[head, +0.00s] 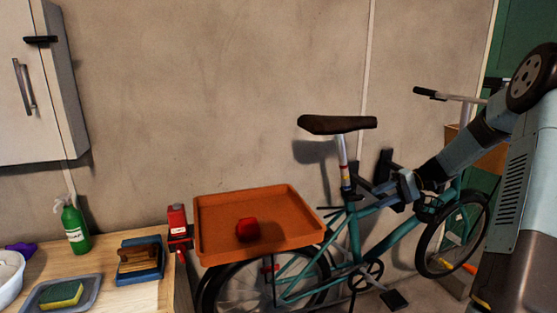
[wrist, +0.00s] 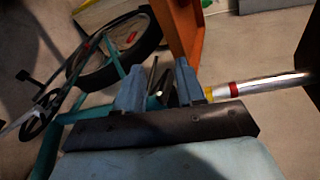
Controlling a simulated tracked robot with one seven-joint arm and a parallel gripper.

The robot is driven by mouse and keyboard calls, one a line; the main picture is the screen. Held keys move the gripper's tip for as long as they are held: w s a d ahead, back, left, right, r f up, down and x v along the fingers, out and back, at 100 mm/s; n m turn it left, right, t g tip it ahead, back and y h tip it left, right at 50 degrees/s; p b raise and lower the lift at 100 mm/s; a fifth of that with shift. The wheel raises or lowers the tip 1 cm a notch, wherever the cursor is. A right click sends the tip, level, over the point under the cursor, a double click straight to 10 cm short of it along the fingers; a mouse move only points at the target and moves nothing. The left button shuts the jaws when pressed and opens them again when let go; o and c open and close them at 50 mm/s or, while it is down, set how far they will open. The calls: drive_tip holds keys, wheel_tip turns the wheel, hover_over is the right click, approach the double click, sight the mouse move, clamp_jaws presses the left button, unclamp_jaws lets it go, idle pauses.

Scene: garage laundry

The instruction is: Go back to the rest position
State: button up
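My arm comes in from the right in the head view, and my gripper (head: 368,180) is in front of the teal bicycle (head: 400,232), just right of its seat post. In the wrist view my gripper (wrist: 158,82) has its two fingers apart, with nothing held between them. The bicycle's frame and wheel (wrist: 118,48) show beyond the fingers, and the metal seat post lies to the right. I cannot tell whether the gripper touches the bicycle.
An orange tray (head: 215,247) holding a red object (head: 247,230) is left of my gripper, above the bicycle's rear wheel. A wooden worktop (head: 115,295) at left carries a green spray bottle (head: 75,229), a sponge (head: 62,294) on a grey tray, and a brush (head: 139,257). Bare wall is above.

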drive_tip(key=s+a+r+h, duration=0.4)
drive_tip(key=s+a, duration=0.1)
drive_tip(key=s, duration=0.2)
drive_tip(key=s+a+r+h, duration=0.4)
drive_tip(key=s+r+h, duration=0.1)
drive_tip(key=s, duration=0.2)
drive_tip(key=s+r+t+h, duration=0.2)
drive_tip(key=s+t, duration=0.1)
drive_tip(key=s, duration=0.6)
drive_tip(key=s+r+t+h, duration=0.2)
drive_tip(key=s+r+t, duration=0.1)
drive_tip(key=s, duration=0.5)
drive_tip(key=shift+s+t, duration=0.4)
drive_tip(key=shift+t, duration=0.1)
drive_tip(key=shift+r, duration=0.1)
